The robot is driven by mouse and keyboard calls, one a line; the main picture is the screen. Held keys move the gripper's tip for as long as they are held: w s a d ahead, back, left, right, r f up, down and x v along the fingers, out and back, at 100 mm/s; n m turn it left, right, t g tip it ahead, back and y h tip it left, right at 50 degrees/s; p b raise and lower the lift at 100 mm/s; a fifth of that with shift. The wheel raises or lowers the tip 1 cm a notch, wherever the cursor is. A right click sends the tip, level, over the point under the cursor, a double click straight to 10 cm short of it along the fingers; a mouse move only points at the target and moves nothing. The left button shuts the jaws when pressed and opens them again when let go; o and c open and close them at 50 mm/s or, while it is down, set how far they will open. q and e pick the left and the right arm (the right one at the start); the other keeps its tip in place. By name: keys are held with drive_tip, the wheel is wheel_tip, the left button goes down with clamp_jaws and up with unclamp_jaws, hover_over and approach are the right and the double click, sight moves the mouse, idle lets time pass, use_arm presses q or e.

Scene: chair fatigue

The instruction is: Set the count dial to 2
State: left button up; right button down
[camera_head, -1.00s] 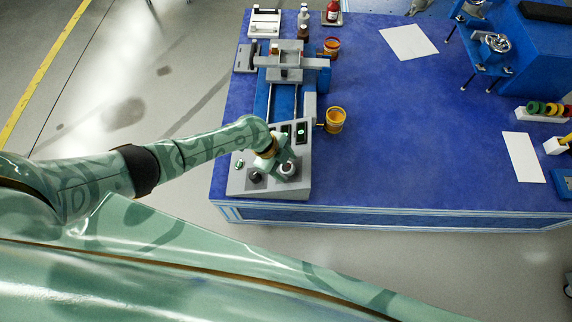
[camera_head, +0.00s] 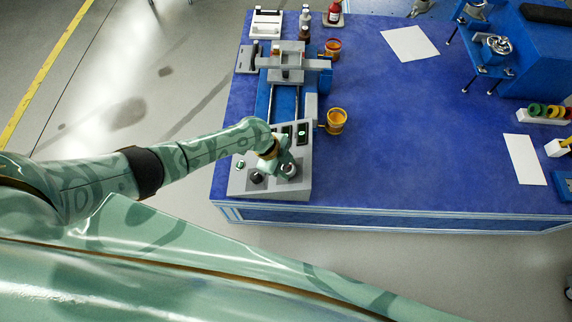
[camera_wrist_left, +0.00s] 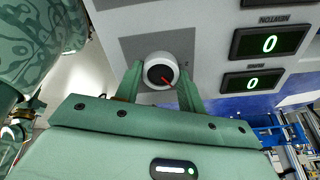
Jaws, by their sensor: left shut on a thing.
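In the head view my left gripper (camera_head: 283,168) is over the right part of the panel and partly hides the dial. My right gripper is not in view.
Two green displays (camera_wrist_left: 270,43) each read 0. A black knob (camera_head: 257,177) sits on the panel left of my gripper. The blue table's middle (camera_head: 400,130) is clear.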

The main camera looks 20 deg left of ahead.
use_arm(q)
drive_tip(key=n+p, duration=0.1)
drive_tip(key=n, duration=0.5)
drive_tip(key=shift+r, duration=0.1)
drive_tip(key=n+p, duration=0.1)
drive_tip(key=n, duration=0.3)
drive_tip(key=shift+w+a+n+p, duration=0.1)
drive_tip(key=shift+n+p, duration=0.2)
drive_tip(key=shift+n, duration=0.1)
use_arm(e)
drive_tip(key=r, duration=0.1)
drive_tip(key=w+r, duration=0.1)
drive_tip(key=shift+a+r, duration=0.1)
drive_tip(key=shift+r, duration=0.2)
use_arm(q)
drive_tip(key=o, duration=1)
drive_tip(key=p+v, duration=0.3)
drive_tip(key=v, duration=0.2)
drive_tip(key=p+v, duration=0.3)
drive_tip(key=v, duration=0.2)
drive_tip(key=p+v, duration=0.3)
drive_tip(key=v, duration=0.3)
drive_tip(key=shift+s+p, duration=0.35)
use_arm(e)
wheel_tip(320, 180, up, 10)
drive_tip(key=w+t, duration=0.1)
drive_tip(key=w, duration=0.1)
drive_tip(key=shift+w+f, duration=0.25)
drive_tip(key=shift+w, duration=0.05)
